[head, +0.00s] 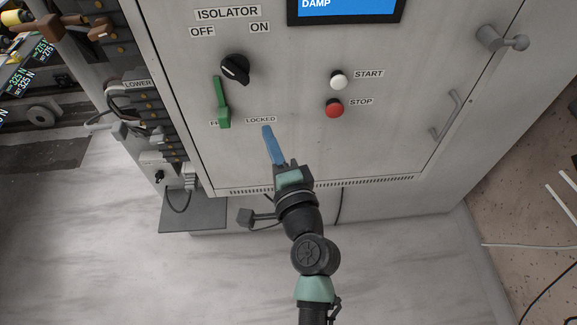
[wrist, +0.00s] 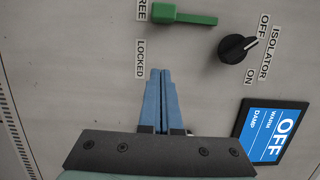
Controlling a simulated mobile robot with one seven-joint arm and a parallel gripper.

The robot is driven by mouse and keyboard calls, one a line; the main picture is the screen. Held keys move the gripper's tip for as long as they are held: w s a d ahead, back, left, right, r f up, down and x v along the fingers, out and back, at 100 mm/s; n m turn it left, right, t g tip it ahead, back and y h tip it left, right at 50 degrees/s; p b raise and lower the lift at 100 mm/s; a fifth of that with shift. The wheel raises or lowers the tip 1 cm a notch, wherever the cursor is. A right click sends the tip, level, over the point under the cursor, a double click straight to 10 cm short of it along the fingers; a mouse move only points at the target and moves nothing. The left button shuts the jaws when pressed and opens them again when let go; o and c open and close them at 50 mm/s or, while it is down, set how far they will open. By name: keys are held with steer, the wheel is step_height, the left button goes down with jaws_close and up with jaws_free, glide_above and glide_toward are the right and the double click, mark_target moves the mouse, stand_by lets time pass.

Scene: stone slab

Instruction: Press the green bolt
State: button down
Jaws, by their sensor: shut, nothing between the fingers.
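The green bolt (head: 222,105) is a bar handle with a thicker block at its lower end, on the front of a grey cabinet. The block sits at the FREE label, left of the LOCKED label (head: 261,120). The bolt also shows at the top of the wrist view (wrist: 186,17). My gripper (head: 267,128) has long blue fingers, shut together and empty. Its tips (wrist: 160,71) are close to the LOCKED label, right of and a little below the bolt in the head view, apart from it. Whether they touch the panel I cannot tell.
A black isolator knob (head: 235,69) sits above and right of the bolt. A white START button (head: 338,79) and a red STOP button (head: 334,107) are farther right. A door handle (head: 446,116) stands out near the right edge. Cables and terminals crowd the cabinet's left side.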

steer(key=s+b, duration=0.1)
steer(key=s, duration=0.5)
steer(key=shift+d+b, duration=0.2)
steer(key=shift+b, duration=0.15)
step_height(320, 180, up, 23)
steer(key=w+a+n+t, duration=0.3)
steer(key=n+t, duration=0.1)
steer(key=n, duration=0.6)
steer(key=s+r+n+t+h, duration=0.1)
steer(key=s+r+t, duration=0.1)
steer(key=r, duration=0.5)
steer(key=s+d+r+n+t+h, duration=0.1)
steer(key=s+r+n+t+h, duration=0.1)
steer(key=s+r, duration=0.3)
steer(key=s+r+n+t+h+b, duration=0.1)
steer(key=s+r, duration=0.3)
steer(key=r, duration=0.5)
steer(key=shift+d+r+n+t, duration=0.2)
steer(key=shift+r+n+t, duration=0.1)
steer(key=shift+n+t, duration=0.3)
